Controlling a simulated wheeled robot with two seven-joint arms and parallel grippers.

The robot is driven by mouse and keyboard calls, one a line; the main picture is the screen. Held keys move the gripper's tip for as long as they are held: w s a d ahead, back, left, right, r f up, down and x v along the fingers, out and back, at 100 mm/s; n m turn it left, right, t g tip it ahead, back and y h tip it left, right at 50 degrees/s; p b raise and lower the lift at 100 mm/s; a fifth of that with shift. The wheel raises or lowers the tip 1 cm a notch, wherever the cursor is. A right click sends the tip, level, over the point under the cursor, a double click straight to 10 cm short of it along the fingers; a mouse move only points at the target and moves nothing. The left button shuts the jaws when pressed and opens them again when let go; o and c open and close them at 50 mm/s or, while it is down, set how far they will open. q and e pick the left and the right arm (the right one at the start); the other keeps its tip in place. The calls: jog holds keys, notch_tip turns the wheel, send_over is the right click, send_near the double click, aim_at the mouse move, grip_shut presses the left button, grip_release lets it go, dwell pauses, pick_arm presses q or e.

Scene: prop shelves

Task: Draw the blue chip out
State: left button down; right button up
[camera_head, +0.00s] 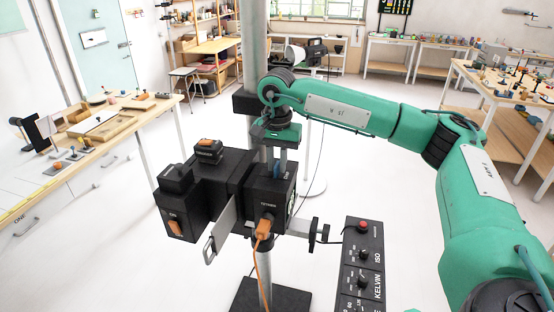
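A black boxy device stands on a pole in the middle of the head view. The blue chip (276,171) is a small blue piece at the top of its right-hand box (264,193), and most of it is hidden. My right gripper (276,164) points down at the top of this box, with its grey fingers around the blue piece. I cannot tell whether the fingers touch it. My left gripper is not in view.
An orange plug (263,227) with a cable sits in the box's front. A metal plate (221,230) sticks out at the left. A control panel (361,268) with knobs and a red button stands at the right. A workbench (60,185) is at the left. The floor around is mostly clear.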

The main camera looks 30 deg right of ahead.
aim_at(277, 164)
grip_shut()
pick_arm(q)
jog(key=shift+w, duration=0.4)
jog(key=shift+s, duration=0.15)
pick_arm(e)
jog(key=shift+r, duration=0.5)
dwell(0.4)
dwell(0.4)
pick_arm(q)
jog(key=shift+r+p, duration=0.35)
pick_arm(e)
jog(key=shift+r, duration=0.9)
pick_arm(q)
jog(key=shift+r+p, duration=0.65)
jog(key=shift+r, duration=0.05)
pick_arm(e)
jog(key=shift+r, duration=1.3)
jog(key=shift+r, duration=0.15)
